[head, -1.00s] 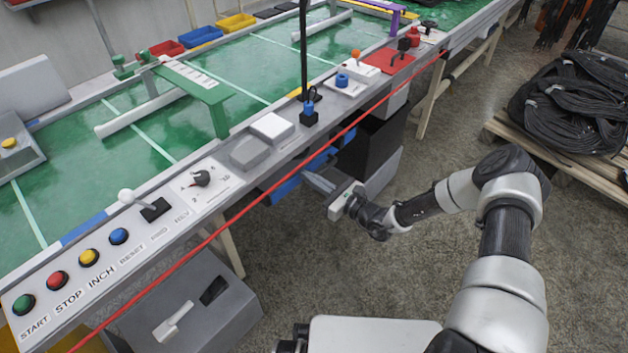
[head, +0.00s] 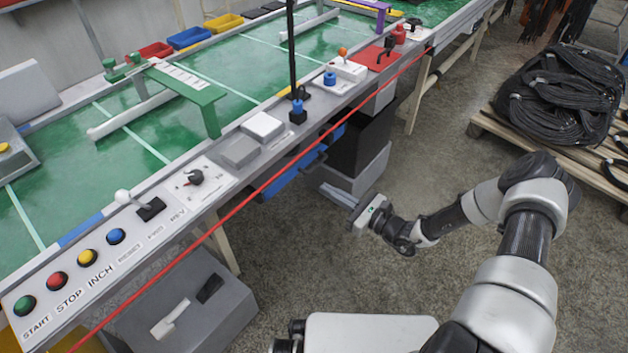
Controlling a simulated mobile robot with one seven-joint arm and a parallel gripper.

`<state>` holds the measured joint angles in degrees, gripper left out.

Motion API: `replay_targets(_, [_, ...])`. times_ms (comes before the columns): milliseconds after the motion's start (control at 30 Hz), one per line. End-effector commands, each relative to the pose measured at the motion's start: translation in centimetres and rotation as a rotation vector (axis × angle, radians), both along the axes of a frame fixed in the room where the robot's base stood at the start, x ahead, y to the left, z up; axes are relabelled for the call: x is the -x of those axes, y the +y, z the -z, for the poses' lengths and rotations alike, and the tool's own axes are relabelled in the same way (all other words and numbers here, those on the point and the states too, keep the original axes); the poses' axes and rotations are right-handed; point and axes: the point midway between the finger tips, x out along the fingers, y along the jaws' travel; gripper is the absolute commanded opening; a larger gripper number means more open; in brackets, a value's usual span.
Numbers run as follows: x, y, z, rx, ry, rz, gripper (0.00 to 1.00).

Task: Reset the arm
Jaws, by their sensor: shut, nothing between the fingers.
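My gripper (head: 336,194) is at the middle of the head view, in front of the bench and lower than its top. Its fingers point left toward the bench's underside. They look closed together, with nothing held. My arm (head: 500,220) reaches up from the lower right and bends at the elbow, then runs left to the gripper.
The bench's control strip holds coloured buttons (head: 88,258), a rotary knob (head: 196,177) and levers. A red cord (head: 250,195) runs along its front edge. A grey pedal box (head: 190,305) stands on the floor. Coiled black hoses (head: 560,95) lie on a pallet at right. The floor between is clear.

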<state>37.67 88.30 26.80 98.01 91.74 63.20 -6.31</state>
Motion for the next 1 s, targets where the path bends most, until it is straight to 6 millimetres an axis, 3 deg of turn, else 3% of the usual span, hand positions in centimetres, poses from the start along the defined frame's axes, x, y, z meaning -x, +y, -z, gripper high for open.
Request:
replay_targets(200, [1.5, -2.1, 0.0, -0.001, 0.001, 0.001, 0.0])
replay_targets(467, [1.8, -2.4, -0.1, 0.001, -0.002, -0.003, 0.0])
replay_targets(567, [2.0, -2.2, -1.1, 0.029, -0.023, -0.04, 0.0])
replay_targets(767, [4.0, -0.8, -6.8, 0.225, -0.161, -0.287, 0.0])
replay_targets(1000, [9.0, 0.0, -14.3, 0.565, -0.363, -0.65, 0.0])
